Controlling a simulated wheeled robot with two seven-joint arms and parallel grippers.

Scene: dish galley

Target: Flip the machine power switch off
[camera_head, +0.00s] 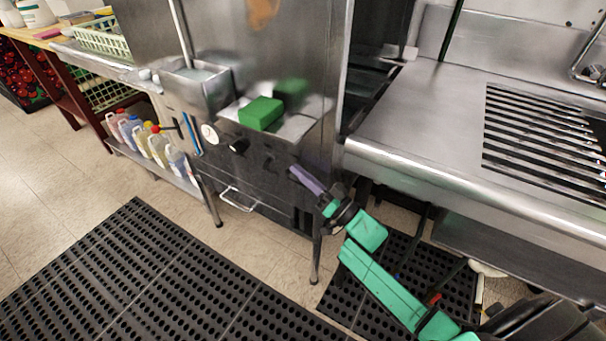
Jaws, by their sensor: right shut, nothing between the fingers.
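The steel dish machine (275,180) stands in the middle of the view. Its front carries a round white dial (210,134), a black knob (239,146) and blue and dark handles on the left. I cannot make out which part is the power switch; it may be hidden or too small. My right gripper (296,172), with purple fingers on a green arm, is shut and empty. It is in front of the right part of the machine's front panel, to the right of the black knob. I cannot tell whether it touches the panel. My left gripper is not in view.
A green block (261,113) sits on the machine's ledge. A steel counter (420,120) with a slotted grate (545,140) is at the right. Several jugs (158,147) stand on a low shelf at left. Black mats (140,280) cover the floor.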

